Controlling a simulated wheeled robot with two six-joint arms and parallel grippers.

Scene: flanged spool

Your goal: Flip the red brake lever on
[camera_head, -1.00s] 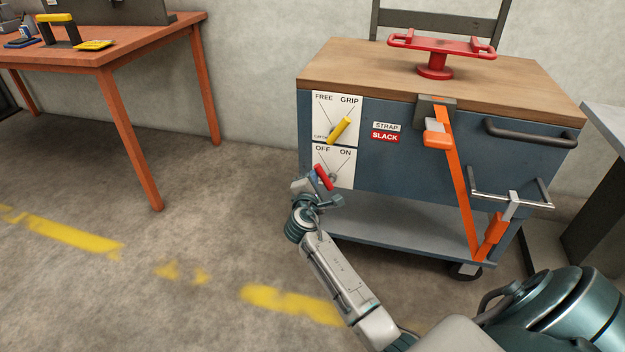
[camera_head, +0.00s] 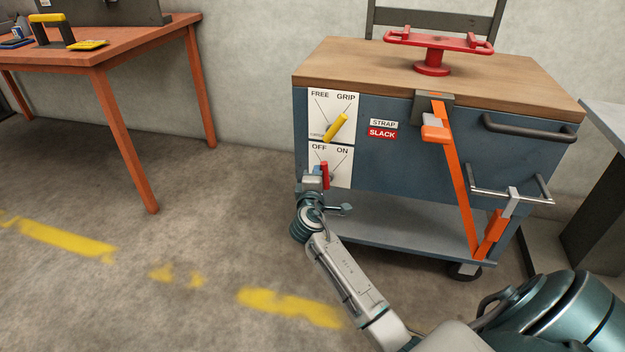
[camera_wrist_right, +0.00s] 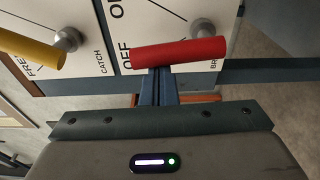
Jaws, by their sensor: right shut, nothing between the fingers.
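The red brake lever (camera_head: 325,175) is on the lower white plate of the blue cart, marked OFF and ON. It stands about upright, between the two marks. It also shows in the right wrist view (camera_wrist_right: 180,52). My right gripper (camera_head: 312,179) is at its left side in the head view. In the right wrist view the shut fingertips (camera_wrist_right: 157,74) are against the lever's side or very close, with nothing between them. Contact itself is hard to tell. My left gripper is not in view.
A yellow lever (camera_head: 336,128) sits just above on the FREE/GRIP plate, pointing toward GRIP. An orange strap (camera_head: 455,180) runs down the cart's front, beside a SLACK label (camera_head: 382,133). An orange table (camera_head: 120,70) stands at left; the floor between is clear.

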